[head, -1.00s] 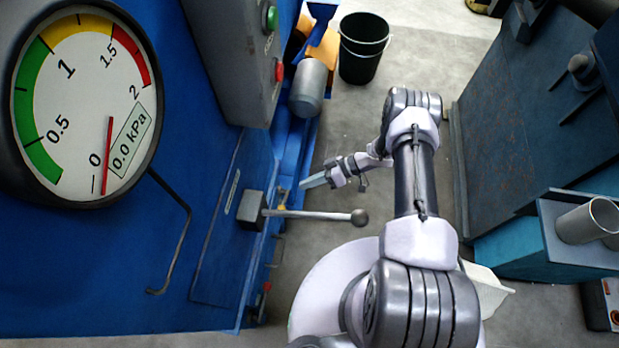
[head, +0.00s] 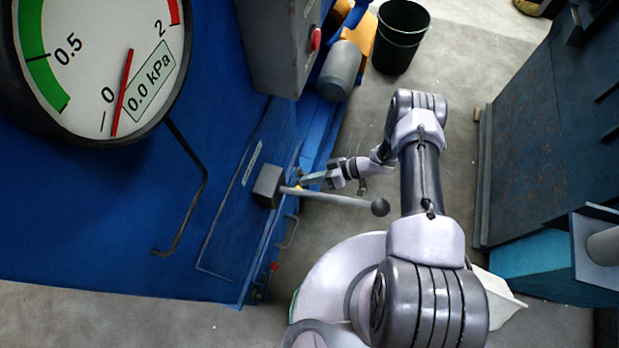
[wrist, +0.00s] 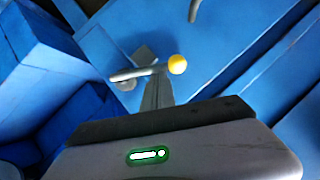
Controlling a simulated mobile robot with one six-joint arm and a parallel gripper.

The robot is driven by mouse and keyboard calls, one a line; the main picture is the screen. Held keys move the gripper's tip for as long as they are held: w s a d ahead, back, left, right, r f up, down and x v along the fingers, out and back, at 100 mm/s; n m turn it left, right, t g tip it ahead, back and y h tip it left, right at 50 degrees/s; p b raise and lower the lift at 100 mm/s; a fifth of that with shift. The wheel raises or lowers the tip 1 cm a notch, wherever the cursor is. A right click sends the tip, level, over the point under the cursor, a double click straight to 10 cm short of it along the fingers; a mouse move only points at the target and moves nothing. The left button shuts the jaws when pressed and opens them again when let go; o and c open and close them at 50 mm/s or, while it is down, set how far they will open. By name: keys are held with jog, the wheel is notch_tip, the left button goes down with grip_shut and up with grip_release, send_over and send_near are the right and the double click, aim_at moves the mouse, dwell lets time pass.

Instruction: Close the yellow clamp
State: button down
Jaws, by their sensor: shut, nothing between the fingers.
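The yellow clamp shows in the wrist view as a grey lever with a round yellow knob (wrist: 178,64), close to the blue machine's side. In the head view only a small yellow spot of the clamp (head: 299,185) shows beside the machine, partly hidden by my gripper. My gripper (head: 306,181) is shut and empty. Its fingertips also show in the wrist view (wrist: 156,88), just below the lever and left of the knob. I cannot tell whether they touch the lever.
A long grey lever with a dark ball end (head: 345,200) sticks out of the blue machine (head: 110,225) near my gripper. A large gauge (head: 95,65) reads about zero. A black bucket (head: 400,38) stands beyond the arm. A dark blue cabinet (head: 545,140) is at the right.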

jog(key=shift+s+a+n+t+h+p, duration=0.1)
jog(key=shift+s+n+t+h+p, duration=0.3)
jog(key=shift+n+t+p, duration=0.45)
jog(key=f, duration=0.1)
jog(key=s+f+n+t, duration=0.1)
jog(key=f+t+h, duration=0.1)
jog(key=shift+s+a+n, duration=0.3)
jog(key=shift+s+n, duration=0.05)
